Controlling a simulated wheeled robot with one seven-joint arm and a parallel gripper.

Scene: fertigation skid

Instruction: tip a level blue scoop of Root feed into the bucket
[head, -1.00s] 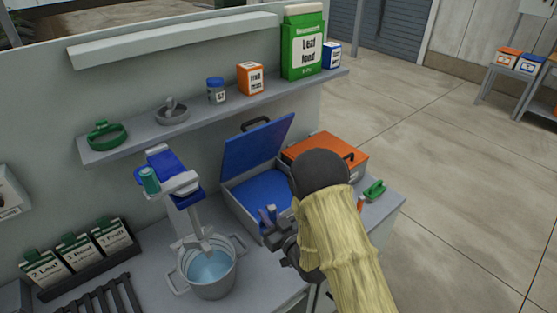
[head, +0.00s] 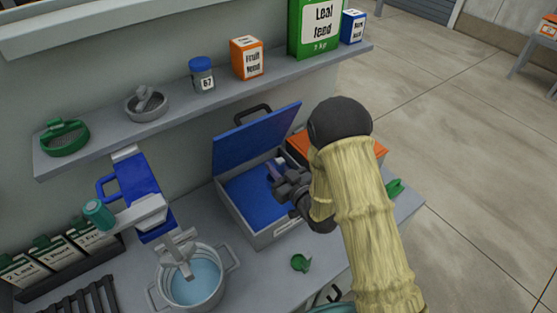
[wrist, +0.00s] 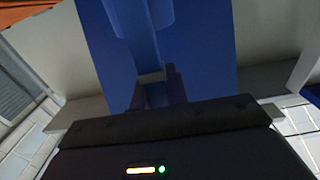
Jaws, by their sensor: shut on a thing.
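My gripper (head: 279,176) is over the open blue-lidded bin (head: 244,228), at its right side. In the wrist view, my gripper (wrist: 154,92) is shut on a narrow blue handle, the blue scoop (wrist: 140,35). In the head view a small bluish-purple part of the scoop (head: 277,165) shows by the fingers. Its bowl and any load cannot be made out. The bin's inside looks blue, and its front label is too small to read. The grey bucket (head: 199,300) stands left of the bin, holding pale blue liquid.
A stirrer (head: 178,250) under a blue and grey stand (head: 140,190) reaches into the bucket. A green scoop (head: 301,262) lies on the counter in front of the bin. An orange-lidded bin (head: 300,146) is behind my arm. A shelf (head: 110,145) with boxes runs above.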

